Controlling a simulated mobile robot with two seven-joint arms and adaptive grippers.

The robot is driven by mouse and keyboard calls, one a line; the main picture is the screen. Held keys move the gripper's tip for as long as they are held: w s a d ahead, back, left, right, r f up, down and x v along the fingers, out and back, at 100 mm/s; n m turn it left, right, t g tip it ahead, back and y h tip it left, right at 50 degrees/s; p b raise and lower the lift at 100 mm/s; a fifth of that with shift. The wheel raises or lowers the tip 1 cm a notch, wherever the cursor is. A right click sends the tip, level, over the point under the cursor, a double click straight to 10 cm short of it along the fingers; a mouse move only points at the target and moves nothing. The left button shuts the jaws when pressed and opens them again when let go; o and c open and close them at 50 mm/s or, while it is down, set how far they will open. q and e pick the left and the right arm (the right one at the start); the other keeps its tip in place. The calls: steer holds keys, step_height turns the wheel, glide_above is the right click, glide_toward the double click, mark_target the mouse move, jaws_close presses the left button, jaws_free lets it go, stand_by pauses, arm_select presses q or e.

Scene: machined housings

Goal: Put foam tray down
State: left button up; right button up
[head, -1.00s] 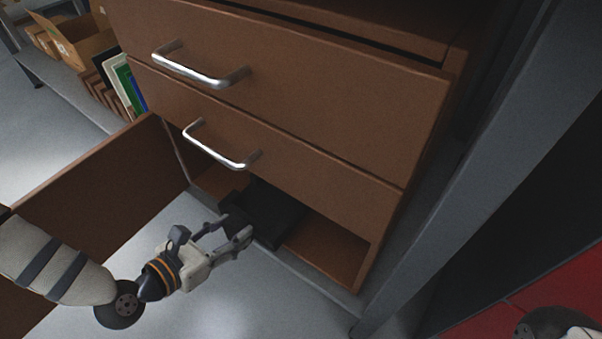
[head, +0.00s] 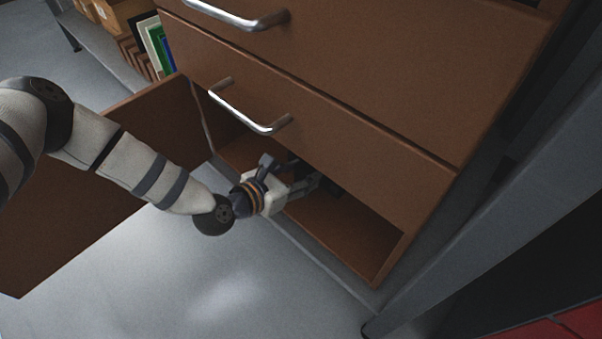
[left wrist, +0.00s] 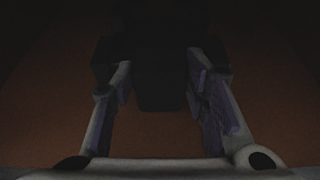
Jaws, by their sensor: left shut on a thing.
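The black foam tray (left wrist: 160,88) is a dark shape between my left fingers in the left wrist view, dim and hard to make out. In the head view only a small dark part of it (head: 334,187) shows, under the edge of the lower drawer. My left gripper (head: 314,180) reaches into the open bottom compartment (head: 345,232) of the brown cabinet and is shut on the tray. The drawer front hides most of the tray, and I cannot tell whether it touches the compartment floor. My right gripper is not in view.
Two drawers with metal handles (head: 250,112) sit above the compartment. The open cabinet door (head: 90,215) stands at the left. A grey post (head: 500,220) rises at the right. Boxes and folders (head: 155,45) are on a shelf at upper left. Floor in front is clear.

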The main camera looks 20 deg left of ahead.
arm_select(q)
steer(key=shift+f, duration=0.2)
steer(key=o, duration=1.2)
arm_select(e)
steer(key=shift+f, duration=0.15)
arm_select(q)
steer(key=shift+r, duration=0.2)
steer(key=p+v, duration=0.3)
steer(key=v, duration=0.9)
steer(key=shift+p, duration=0.35)
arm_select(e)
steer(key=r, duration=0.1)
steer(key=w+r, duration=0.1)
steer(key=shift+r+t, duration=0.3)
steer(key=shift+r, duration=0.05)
